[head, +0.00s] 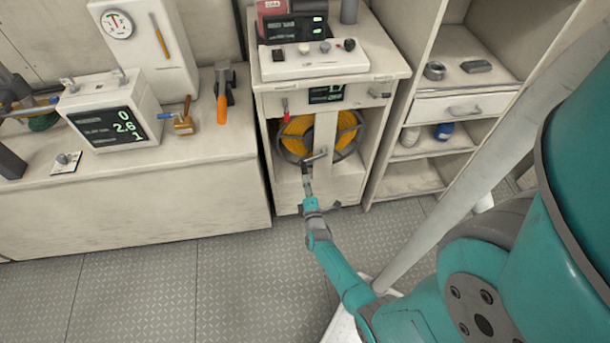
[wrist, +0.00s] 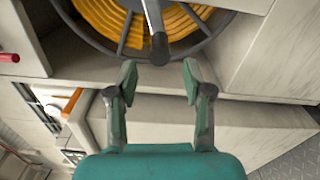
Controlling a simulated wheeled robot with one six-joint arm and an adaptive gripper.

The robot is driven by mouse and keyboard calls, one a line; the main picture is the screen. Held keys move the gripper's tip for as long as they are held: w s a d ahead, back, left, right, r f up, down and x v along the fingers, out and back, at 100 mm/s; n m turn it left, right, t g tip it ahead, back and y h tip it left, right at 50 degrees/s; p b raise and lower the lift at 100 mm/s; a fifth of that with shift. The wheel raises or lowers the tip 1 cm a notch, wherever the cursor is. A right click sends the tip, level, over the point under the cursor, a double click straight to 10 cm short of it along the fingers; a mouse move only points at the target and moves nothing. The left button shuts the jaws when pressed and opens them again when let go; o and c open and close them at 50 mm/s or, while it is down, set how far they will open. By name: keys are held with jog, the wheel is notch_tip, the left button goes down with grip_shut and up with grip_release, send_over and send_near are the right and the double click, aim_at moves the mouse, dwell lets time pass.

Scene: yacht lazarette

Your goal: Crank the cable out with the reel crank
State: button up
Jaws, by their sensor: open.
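The cable reel (head: 296,128) carries yellow-orange cable behind dark spokes, set in the opening of a white cabinet. It also fills the top of the wrist view (wrist: 105,22). The reel crank (head: 316,156) sticks out at the front of the reel, and its dark knob (wrist: 159,48) points toward my gripper in the wrist view. My gripper (wrist: 158,72) is open and empty. Its two fingertips stand apart on either side, just below the knob in the picture. In the head view my gripper (head: 307,177) is in front of the reel's lower part, and its fingers are too small to judge there.
A red lever (head: 286,108) and a small display (head: 326,93) sit above the reel. A counter with a display box (head: 110,115) and an orange-handled tool (head: 222,100) stands to the left. Shelves with a drawer (head: 465,107) stand to the right. The floor in front is clear.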

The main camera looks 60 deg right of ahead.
jog(key=shift+v, duration=1.9)
jog(key=s+a+r+m+t+y, duration=0.1)
jog(key=s+a+r+y, duration=0.2)
jog(key=a, duration=0.5)
jog(key=s+a+r+m+t+y, duration=0.1)
jog(key=s+a+r+m+y, duration=0.15)
jog(key=s+a, duration=0.45)
jog(key=s+a+r+m+t+y, duration=0.1)
jog(key=s+a+r+y, duration=0.2)
jog(key=a, duration=0.5)
jog(key=s+a+r+m+y, duration=0.1)
jog(key=s+a+r, duration=0.2)
jog(key=r, duration=0.4)
jog(key=s+a+r+m+y, duration=0.2)
jog(key=s+a+r, duration=0.2)
jog(key=r, duration=0.4)
jog(key=s+a+r+m+y, duration=0.2)
jog(key=s+a+r, duration=0.1)
jog(key=s+r, duration=0.3)
notch_tip(320, 180, up, 3)
jog(key=shift+a+f, duration=0.25)
